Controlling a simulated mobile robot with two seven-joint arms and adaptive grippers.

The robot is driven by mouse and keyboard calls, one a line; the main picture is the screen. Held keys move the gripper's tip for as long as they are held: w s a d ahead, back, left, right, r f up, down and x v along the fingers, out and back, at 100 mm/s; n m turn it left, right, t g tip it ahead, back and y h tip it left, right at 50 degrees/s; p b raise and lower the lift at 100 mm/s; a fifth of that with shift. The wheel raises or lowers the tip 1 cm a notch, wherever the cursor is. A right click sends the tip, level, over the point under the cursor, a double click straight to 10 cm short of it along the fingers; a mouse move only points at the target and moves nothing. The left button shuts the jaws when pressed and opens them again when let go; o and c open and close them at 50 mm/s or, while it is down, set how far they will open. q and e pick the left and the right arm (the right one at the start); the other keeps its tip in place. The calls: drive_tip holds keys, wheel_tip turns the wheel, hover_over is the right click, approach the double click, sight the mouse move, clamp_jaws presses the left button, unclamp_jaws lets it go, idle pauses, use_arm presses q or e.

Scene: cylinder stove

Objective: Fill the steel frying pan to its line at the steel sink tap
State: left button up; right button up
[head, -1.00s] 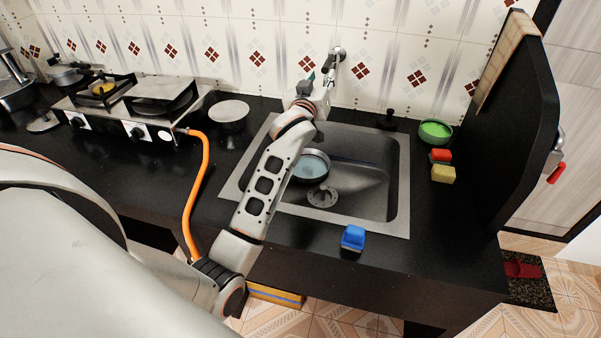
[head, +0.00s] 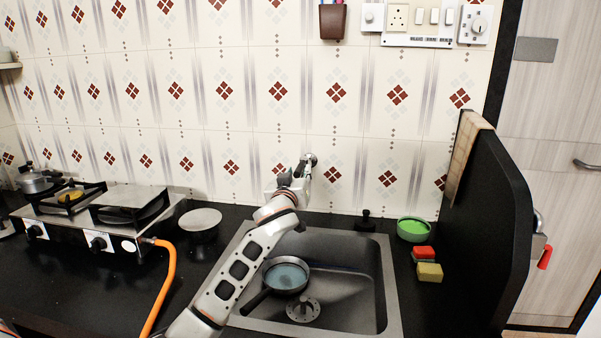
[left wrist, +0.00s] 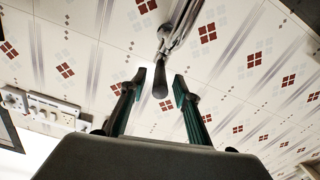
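The steel frying pan (head: 287,276) sits in the steel sink (head: 353,324), its dark handle pointing to the lower left. Bluish water shows inside it. No fill line or falling stream can be made out. The tap (head: 309,161) is on the tiled wall above the sink. My left gripper (head: 291,180) is up at the tap, partly hidden by its own wrist. In the left wrist view, the gripper's green-lined fingers (left wrist: 158,84) stand apart, one on each side of the dark end of the tap's lever (left wrist: 160,83). My right gripper is out of view.
A two-burner stove (head: 105,215) with an orange hose (head: 168,285) is at the left. A green bowl (head: 412,230), red sponge (head: 424,253) and yellow sponge (head: 429,272) are right of the sink, before a black partition (head: 495,225).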

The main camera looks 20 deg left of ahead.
sight(301, 168)
use_arm(q)
drive_tip(key=shift+x, duration=2.4)
drive_tip(key=shift+f, duration=0.1)
drive_tip(key=shift+b, duration=0.3)
clamp_jaws()
